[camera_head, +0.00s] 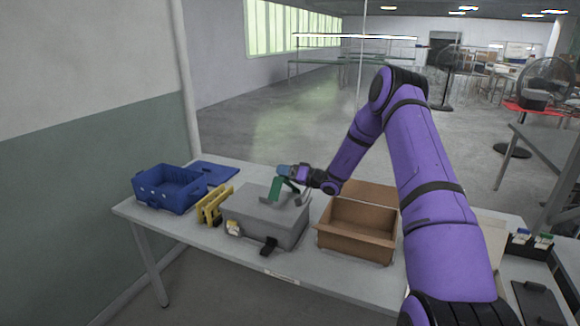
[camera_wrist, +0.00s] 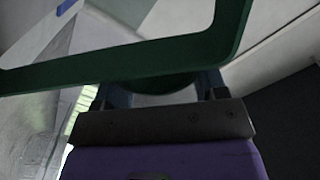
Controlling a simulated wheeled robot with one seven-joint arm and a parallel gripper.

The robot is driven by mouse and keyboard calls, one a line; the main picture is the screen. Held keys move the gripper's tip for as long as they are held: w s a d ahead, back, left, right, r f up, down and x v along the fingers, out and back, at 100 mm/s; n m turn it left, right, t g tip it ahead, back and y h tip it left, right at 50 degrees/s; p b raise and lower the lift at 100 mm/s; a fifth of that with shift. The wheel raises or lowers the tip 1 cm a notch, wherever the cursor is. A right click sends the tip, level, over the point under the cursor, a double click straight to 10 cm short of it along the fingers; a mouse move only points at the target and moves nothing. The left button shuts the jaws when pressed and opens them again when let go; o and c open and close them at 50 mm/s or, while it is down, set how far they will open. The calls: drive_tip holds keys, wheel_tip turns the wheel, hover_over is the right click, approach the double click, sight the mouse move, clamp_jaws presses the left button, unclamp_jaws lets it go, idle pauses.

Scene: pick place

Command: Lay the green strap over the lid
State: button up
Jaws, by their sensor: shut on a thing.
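The green strap (camera_head: 274,190) is at the end of my gripper (camera_head: 284,172), above the lid. In the wrist view the green strap (camera_wrist: 130,64) crosses the picture as a bent band in front of the gripper (camera_wrist: 165,95). My gripper is shut on it. The lid (camera_head: 258,202) is the grey top of a grey box (camera_head: 262,228) on the table. The strap's lower end hangs close to the lid; I cannot tell whether it touches. The fingertips are partly hidden by the strap.
On the table (camera_head: 180,222), a blue crate (camera_head: 168,198) and a yellow object (camera_head: 212,208) stand left of the grey box. An open cardboard box (camera_head: 352,246) stands to its right.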

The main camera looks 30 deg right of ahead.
drive_tip(key=shift+s+a+f+n, duration=1)
drive_tip(key=shift+a+f+n, duration=0.1)
drive_tip(key=shift+a+n, duration=0.15)
drive_tip(key=o, duration=1)
drive_tip(key=shift+c, duration=0.2)
drive_tip(key=v, duration=0.7)
drive_tip(key=shift+s, duration=0.2)
drive_tip(key=shift+d, duration=0.15)
